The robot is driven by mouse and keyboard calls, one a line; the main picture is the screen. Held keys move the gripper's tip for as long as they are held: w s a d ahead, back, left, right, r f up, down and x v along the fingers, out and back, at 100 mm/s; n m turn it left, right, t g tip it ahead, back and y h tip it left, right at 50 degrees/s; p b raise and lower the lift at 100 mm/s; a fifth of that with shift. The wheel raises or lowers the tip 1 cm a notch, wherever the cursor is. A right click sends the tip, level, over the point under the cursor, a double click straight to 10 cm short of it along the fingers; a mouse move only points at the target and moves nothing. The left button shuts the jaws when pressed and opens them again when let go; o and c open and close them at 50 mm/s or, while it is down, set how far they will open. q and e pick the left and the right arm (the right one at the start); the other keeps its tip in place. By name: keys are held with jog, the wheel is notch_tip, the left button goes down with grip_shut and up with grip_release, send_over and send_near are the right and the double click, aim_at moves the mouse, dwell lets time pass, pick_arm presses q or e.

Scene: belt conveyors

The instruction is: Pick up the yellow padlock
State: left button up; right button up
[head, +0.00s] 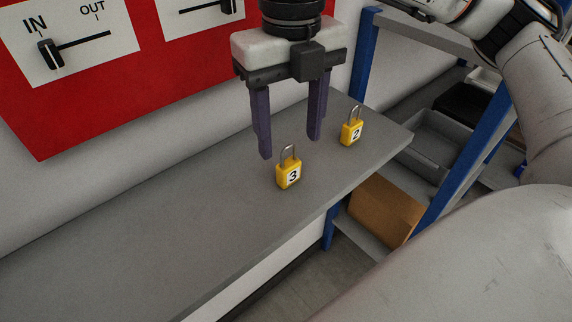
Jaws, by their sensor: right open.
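Two yellow padlocks stand upright on a grey shelf (150,235). The padlock marked 3 (288,173) is nearer, and the padlock marked 2 (352,130) is farther back to the right. Both have closed-looking metal shackles. My right gripper (290,147) points down with its two dark purple fingers apart and nothing between them that I can see held. In the picture its fingertips are just above and behind padlock 3, one to the left and one to the right. I cannot tell the exact height gap. My left gripper is not in view.
A red panel (65,110) with IN/OUT sliders is on the wall behind the shelf. Blue posts (362,55), grey bins (425,140) and a cardboard box (382,210) are at the right. The shelf's left part is clear.

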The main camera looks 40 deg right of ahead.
aim_at(290, 164)
notch_tip(290, 164, down, 6)
jog(key=shift+s+a+r+p, duration=0.1)
jog(key=shift+s+r+p, duration=0.05)
jog(key=shift+p, duration=0.2)
jog(key=c, duration=1.2)
